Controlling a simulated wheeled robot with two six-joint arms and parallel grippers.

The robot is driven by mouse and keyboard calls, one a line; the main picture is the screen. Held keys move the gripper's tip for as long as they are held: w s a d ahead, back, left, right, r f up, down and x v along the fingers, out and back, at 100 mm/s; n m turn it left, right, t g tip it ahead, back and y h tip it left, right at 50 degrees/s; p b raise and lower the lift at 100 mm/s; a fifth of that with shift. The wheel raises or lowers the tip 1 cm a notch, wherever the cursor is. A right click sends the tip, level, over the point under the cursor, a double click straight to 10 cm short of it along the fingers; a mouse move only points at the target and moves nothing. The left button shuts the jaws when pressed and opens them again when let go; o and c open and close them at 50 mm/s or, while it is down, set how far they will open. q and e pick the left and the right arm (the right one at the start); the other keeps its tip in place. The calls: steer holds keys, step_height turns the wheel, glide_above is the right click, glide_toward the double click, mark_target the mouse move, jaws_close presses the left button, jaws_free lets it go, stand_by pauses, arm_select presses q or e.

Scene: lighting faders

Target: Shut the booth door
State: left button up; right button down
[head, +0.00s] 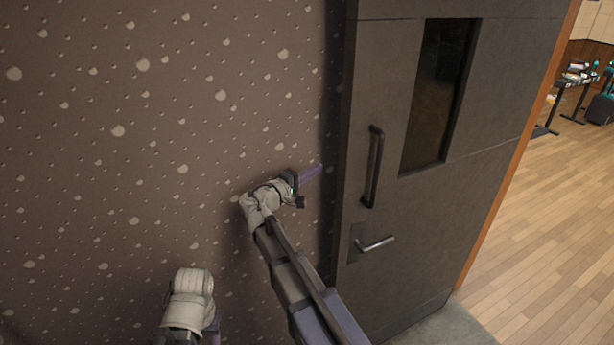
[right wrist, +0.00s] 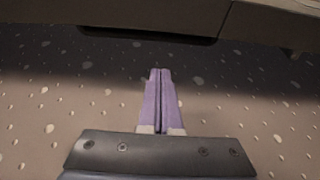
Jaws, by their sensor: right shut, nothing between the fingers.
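The booth door (head: 395,225) is a dark grey-brown panel with a narrow window. It stands open close to the speckled wall, with the doorway to its right. A long pull handle (head: 374,167) and a lever handle (head: 376,244) sit near its left, free edge. My right gripper (head: 312,173) is shut and empty, in front of the wall just left of that edge, seemingly apart from it. In the right wrist view its purple fingers (right wrist: 160,75) are closed together, below a dark band that seems to be the door's edge (right wrist: 150,14). My left gripper does not show clearly; only part of that arm does.
The speckled wall (head: 118,131) fills the left side. The orange door frame (head: 515,150) runs along the door's right side. Beyond it is open wooden floor (head: 555,200), with dark stands and equipment (head: 570,90) farther back.

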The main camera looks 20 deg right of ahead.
steer(key=d, duration=0.1)
steer(key=s+d, duration=0.2)
steer(key=d, duration=0.1)
steer(key=shift+s+d, duration=0.1)
steer(key=shift+s, duration=0.1)
stand_by(0.5)
